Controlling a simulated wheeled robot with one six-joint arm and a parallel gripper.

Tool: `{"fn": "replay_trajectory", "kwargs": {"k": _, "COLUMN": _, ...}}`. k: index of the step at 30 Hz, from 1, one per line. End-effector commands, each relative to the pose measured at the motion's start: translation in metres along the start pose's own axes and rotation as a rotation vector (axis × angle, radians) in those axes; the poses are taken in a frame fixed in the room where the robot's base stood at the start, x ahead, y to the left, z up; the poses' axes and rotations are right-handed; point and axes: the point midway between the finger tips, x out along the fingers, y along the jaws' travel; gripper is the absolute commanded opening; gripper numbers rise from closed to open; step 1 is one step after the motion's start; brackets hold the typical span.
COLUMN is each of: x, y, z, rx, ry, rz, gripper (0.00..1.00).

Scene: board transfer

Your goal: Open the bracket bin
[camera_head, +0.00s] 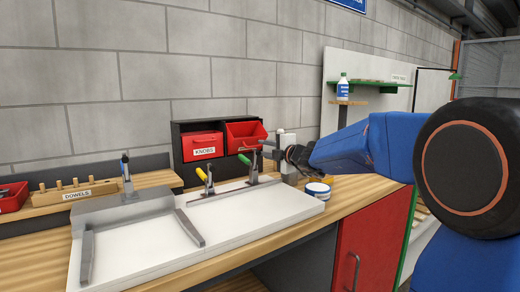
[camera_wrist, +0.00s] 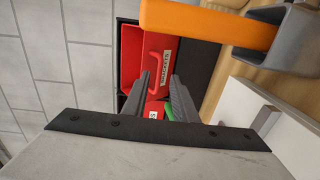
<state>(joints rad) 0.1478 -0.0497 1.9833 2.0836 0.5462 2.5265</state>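The black bin rack (camera_head: 177,148) stands against the wall behind the bench. Its right red bin (camera_head: 243,140) is tilted out at the top, with its inside showing. In the wrist view this red bin (camera_wrist: 131,55) has a handle and a small white label whose print I cannot read surely; it looks like the bracket bin. The bin labelled KNOBS (camera_head: 202,147), to its left, is shut. My gripper (camera_head: 266,148) is in front of the rack, just right of and below the tilted bin. Its two fingers (camera_wrist: 160,82) are apart with nothing between them; contact with the bin cannot be told.
A white board fixture (camera_head: 255,207) with green (camera_head: 245,160) and yellow (camera_head: 201,174) handled clamps lies in front of the rack. A dowel block (camera_head: 75,193) is left. A round tub (camera_head: 318,189) stands under my arm. An orange bar (camera_wrist: 205,22) is close in the wrist view.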

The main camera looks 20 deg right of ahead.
Motion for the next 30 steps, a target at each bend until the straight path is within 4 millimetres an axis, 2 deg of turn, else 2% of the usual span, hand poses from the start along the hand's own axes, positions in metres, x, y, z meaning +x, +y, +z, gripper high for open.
{"fn": "replay_trajectory", "kwargs": {"k": 1, "x": -0.011, "y": 0.001, "z": 0.001, "rx": -0.002, "ry": -0.002, "rz": 0.001, "gripper": 0.26}}
{"fn": "replay_trajectory", "kwargs": {"k": 12, "x": -0.083, "y": 0.001, "z": 0.001, "rx": -0.002, "ry": -0.003, "rz": 0.001, "gripper": 0.26}}
{"fn": "replay_trajectory", "kwargs": {"k": 18, "x": -0.114, "y": 0.000, "z": 0.001, "rx": -0.001, "ry": -0.002, "rz": 0.000, "gripper": 0.26}}
{"fn": "replay_trajectory", "kwargs": {"k": 24, "x": -0.131, "y": 0.000, "z": 0.000, "rx": 0.000, "ry": -0.001, "rz": 0.000, "gripper": 0.26}}
{"fn": "replay_trajectory", "kwargs": {"k": 30, "x": -0.134, "y": -0.001, "z": 0.000, "rx": -0.001, "ry": 0.000, "rz": -0.001, "gripper": 0.26}}
